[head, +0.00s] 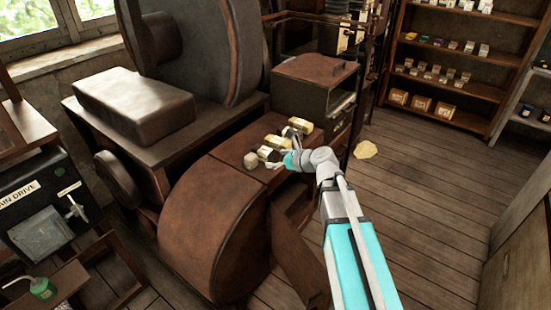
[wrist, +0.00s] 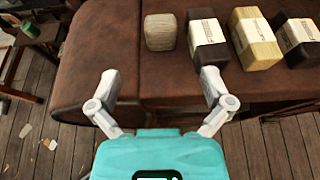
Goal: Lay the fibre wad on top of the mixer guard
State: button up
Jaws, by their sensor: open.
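A small beige, rounded block, which looks like the fibre wad (wrist: 160,32), sits on a flat rust-brown metal top. It also shows in the head view (head: 251,160), at the left end of a row of small blocks. The curved rust-brown housing, which looks like the mixer guard (head: 215,225), adjoins that top; its rounded side shows at the left in the wrist view (wrist: 90,65). My gripper (wrist: 159,80) is open and empty, its fingers spread. The wad lies ahead of the gap between them, apart from both. In the head view my wrist partly hides the fingers.
Right of the wad stand a dark labelled block (wrist: 208,42), a yellow labelled block (wrist: 256,40) and another dark one (wrist: 298,38), close together. A big wheel (head: 195,50) rises behind. A yellowish patch (head: 366,149) lies on the open plank floor at right.

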dwell(0.4)
jog(key=s+d+f+n+g+h, duration=0.4)
jog(key=s+d+n, duration=0.3)
jog(key=n, duration=0.6)
jog(key=s+d+f+n+g+h, duration=0.4)
jog(key=s+d+f+n+h, duration=0.2)
jog(key=s+n, duration=0.6)
jog(key=shift+d+f+n+g+h, duration=0.3)
jog(key=shift+d+f+n, duration=0.1)
jog(key=shift+d+f, duration=0.4)
